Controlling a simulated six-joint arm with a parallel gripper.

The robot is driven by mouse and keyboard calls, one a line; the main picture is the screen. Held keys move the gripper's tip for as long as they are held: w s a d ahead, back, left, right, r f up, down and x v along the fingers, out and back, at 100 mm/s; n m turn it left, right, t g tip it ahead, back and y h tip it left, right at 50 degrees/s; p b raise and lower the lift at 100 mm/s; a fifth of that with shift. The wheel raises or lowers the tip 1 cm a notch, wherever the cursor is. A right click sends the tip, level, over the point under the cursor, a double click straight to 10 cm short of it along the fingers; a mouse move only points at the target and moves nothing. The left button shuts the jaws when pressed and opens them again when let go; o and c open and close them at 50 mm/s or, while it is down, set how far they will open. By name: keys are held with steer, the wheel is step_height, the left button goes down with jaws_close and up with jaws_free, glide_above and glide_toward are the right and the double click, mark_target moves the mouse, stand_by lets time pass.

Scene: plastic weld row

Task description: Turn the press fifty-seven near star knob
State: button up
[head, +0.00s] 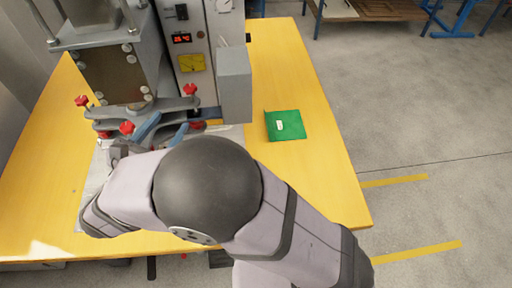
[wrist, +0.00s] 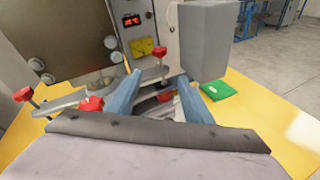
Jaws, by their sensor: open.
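The press (head: 112,72) is a grey machine on the yellow table, with several red star knobs on its lower plates. The nearest upper red knob (head: 127,127) is just left of my gripper; it also shows in the wrist view (wrist: 90,104), outside the left finger. Another red knob (head: 190,88) stands farther back and appears beyond the fingertips in the wrist view (wrist: 160,53). A third red knob (head: 82,100) is at the left. My gripper (head: 172,121) has blue fingers, open and empty, pointing toward the press. My arm hides part of the press base. I cannot read a number fifty-seven.
A control box (head: 195,45) with a red display stands behind, with a grey box (head: 235,85) at its right. A green sheet (head: 286,125) with a small white item lies on the yellow table (head: 285,65). The table's right side is mostly clear.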

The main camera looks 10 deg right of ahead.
steer(key=s+d+f+m+g, duration=0.1)
steer(key=d+f+m+g, duration=0.1)
steer(key=d+m+g, duration=0.2)
steer(key=s+d+f+m+g, duration=0.1)
steer(key=d+f+m+g, duration=0.2)
steer(key=d, duration=0.6)
steer(key=s+d+f+m+g+h, duration=0.1)
steer(key=d+f+m+g, duration=0.2)
steer(key=d, duration=0.4)
steer(key=shift+d+m+g, duration=0.3)
steer(key=shift+m+g, duration=0.5)
steer(key=shift+m, duration=0.2)
